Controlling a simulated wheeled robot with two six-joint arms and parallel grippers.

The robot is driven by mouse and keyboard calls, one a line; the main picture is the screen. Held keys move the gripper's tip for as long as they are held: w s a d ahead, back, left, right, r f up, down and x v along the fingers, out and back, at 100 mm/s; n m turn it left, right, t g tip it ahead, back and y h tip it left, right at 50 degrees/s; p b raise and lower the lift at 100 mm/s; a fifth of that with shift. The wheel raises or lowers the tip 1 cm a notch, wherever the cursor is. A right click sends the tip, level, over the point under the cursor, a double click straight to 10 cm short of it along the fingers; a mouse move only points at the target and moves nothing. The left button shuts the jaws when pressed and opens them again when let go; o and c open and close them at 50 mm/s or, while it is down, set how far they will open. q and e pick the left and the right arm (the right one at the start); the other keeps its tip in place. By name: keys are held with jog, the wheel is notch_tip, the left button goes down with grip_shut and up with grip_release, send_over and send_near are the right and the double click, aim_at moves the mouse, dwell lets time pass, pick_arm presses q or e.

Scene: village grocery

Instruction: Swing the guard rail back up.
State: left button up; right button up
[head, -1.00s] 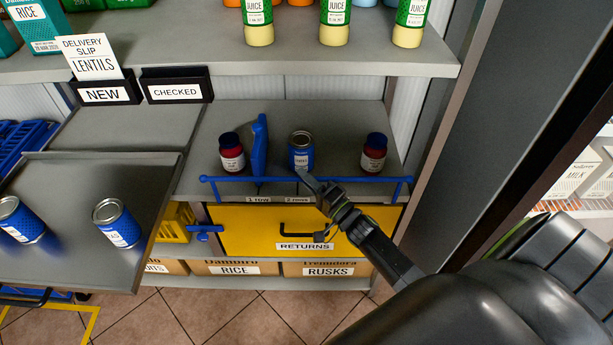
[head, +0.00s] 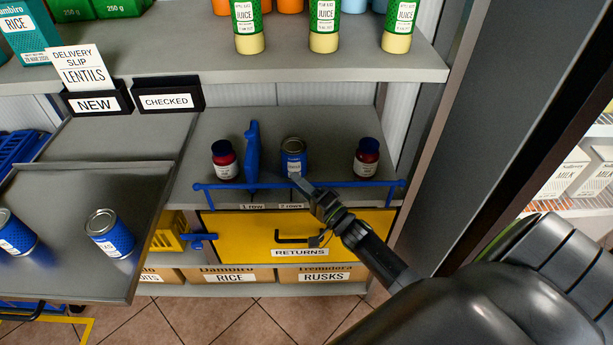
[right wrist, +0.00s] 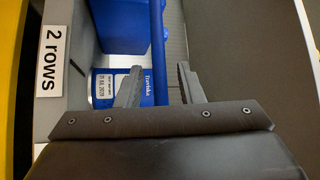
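The blue guard rail (head: 365,185) runs level along the front edge of the grey shelf (head: 325,118), low in front of the goods. My right gripper (head: 297,181) is at the middle of the rail, in front of the blue can (head: 293,158). In the right wrist view the gripper (right wrist: 158,82) is open, with the rail (right wrist: 157,40) passing between its two fingers. A gap shows on each side of the rail. My left gripper is out of view.
On the shelf stand two dark red jars, left (head: 224,160) and right (head: 367,157), and a blue divider (head: 252,155). Below is the yellow RETURNS drawer (head: 235,235), with a blue latch (head: 202,237) beside it. A grey tray (head: 60,190) with blue cans is at left.

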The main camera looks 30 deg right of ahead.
jog(key=b+v, duration=0.3)
jog(key=v, duration=1.4)
jog(key=shift+s, duration=0.2)
jog(key=shift+f, duration=0.1)
jog(key=s+d+f+n+g+h, duration=0.1)
jog(key=s+f+n+g+h, duration=0.15)
jog(key=f, duration=0.75)
jog(key=s+d+f+n+g+h, duration=0.15)
jog(key=s+f+g, duration=0.25)
jog(key=f, duration=0.5)
jog(key=s+d+f+n+g+h, duration=0.1)
jog(key=s+f+g+h, duration=0.2)
jog(key=f, duration=0.7)
jog(key=s+a+f+n+g, duration=0.3)
jog(key=s+f, duration=0.4)
jog(key=s, duration=0.3)
jog(key=s+a+f+n+g, duration=0.3)
jog(key=s+f+g, duration=0.3)
jog(key=s, duration=0.4)
jog(key=shift+s+a+f+n+y, duration=0.3)
jog(key=shift+a+f+n, duration=0.15)
jog(key=shift+a, duration=0.45)
